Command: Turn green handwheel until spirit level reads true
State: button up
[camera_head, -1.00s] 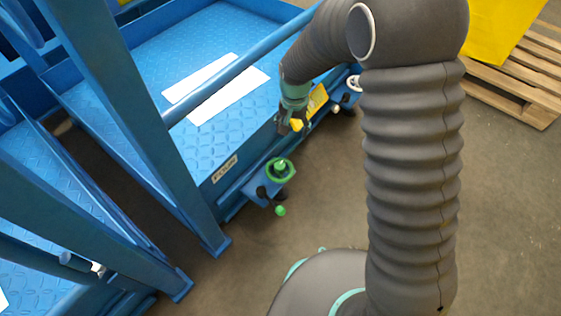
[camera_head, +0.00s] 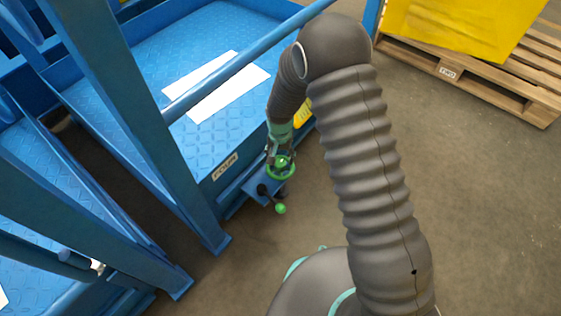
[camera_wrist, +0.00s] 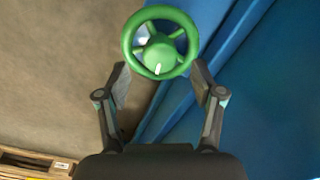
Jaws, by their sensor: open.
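The green handwheel (camera_head: 290,172) sits on a blue bracket at the lower corner of the blue platform. It also shows in the wrist view (camera_wrist: 160,43), with spokes, a green hub and a white mark on the hub. My gripper (camera_head: 281,160) is at the handwheel in the head view. In the wrist view, my gripper (camera_wrist: 160,75) is open, one finger on each side below the wheel's near rim, with nothing between the pads but part of the rim's near edge. I cannot tell whether a finger touches the rim. I cannot make out the spirit level.
A green ball-ended lever (camera_head: 280,208) sticks out below the handwheel. Blue posts and a rail (camera_head: 240,62) stand at the left. A wooden pallet (camera_head: 470,75) with a yellow load is at the back right. The floor (camera_head: 480,200) at the right is clear.

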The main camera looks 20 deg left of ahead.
aim_at(280, 162)
jog(key=shift+f, duration=1.7)
jog(key=c, duration=1.1)
jog(key=shift+c, duration=0.2)
